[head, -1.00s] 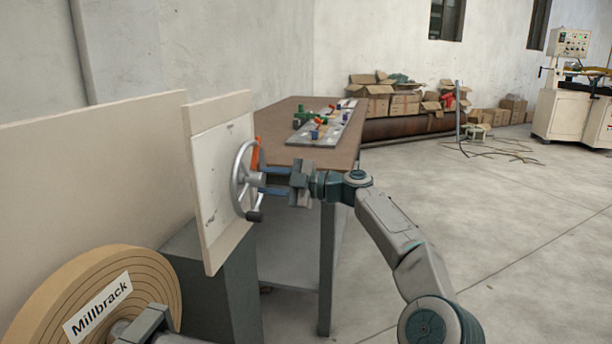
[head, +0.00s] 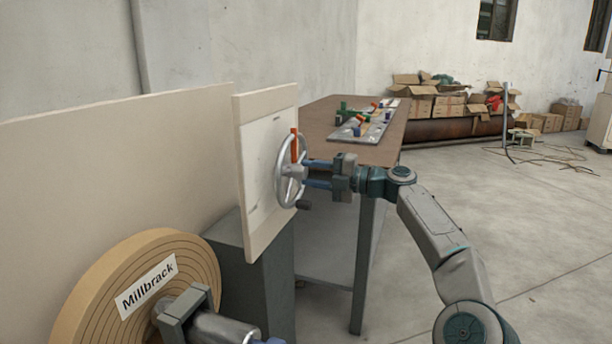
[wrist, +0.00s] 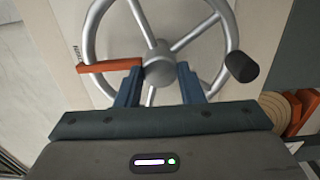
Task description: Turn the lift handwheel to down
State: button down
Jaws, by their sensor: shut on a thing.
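The grey spoked handwheel (head: 280,186) stands on the face of an upright cream panel (head: 244,165). An orange pointer (head: 294,147) points up from its hub in the head view. In the wrist view the pointer (wrist: 108,66) extends left from the hub (wrist: 158,58). A dark knob (head: 303,204) sits at the rim, low in the head view; the knob also shows at the right in the wrist view (wrist: 242,66). My gripper (head: 306,173) reaches the wheel's centre, its blue fingers (wrist: 158,72) on either side of the hub and shut on the handwheel. The exact contact is partly hidden.
A large tan roll marked Millbrack (head: 95,290) stands at lower left. A brown-topped table (head: 345,148) with a plate of coloured parts is behind the wheel. Boxes (head: 448,108) line the back wall.

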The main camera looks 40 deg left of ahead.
jog(key=shift+s+a+f, duration=0.1)
jog(key=shift+s+a, duration=0.05)
jog(key=shift+s, duration=0.1)
jog(key=c, duration=1)
grip_release()
jog(key=shift+s, duration=0.1)
jog(key=shift+o, duration=0.2)
jog(key=shift+w, duration=0.2)
jog(key=shift+w+d, duration=0.15)
jog(key=shift+d, duration=0.25)
jog(key=b+v, duration=0.3)
jog(key=v, duration=1)
